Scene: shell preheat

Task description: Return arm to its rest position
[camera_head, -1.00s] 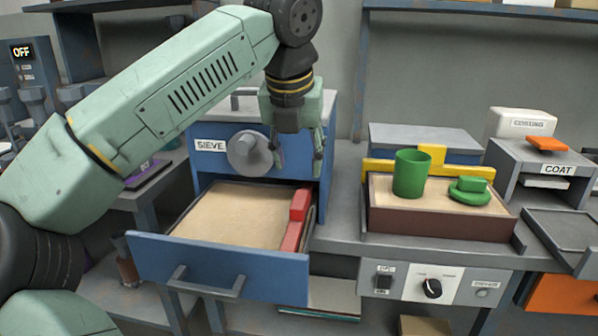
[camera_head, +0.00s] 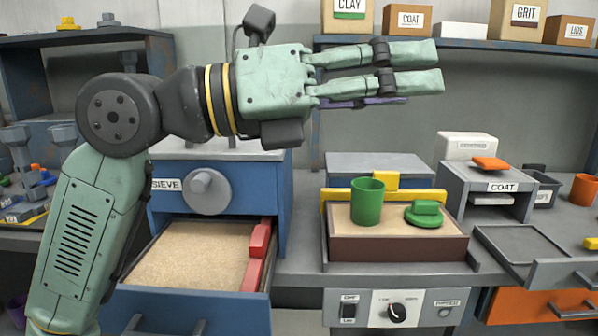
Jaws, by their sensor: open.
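My arm rises at the left and bends at a dark joint, with its end pointing right across the upper middle of the head view. My gripper (camera_head: 408,69) is level and empty, its green fingers apart, in front of the back wall and just below the shelf. It is well above the bench and touches nothing that I can see.
The blue SIEVE cabinet (camera_head: 240,185) has its sand drawer (camera_head: 190,307) pulled out, with a red block (camera_head: 257,255) inside. A brown sand tray (camera_head: 398,248) holds a green cup (camera_head: 368,203) and a green lid (camera_head: 424,216). The shelf (camera_head: 455,44) carries several boxes.

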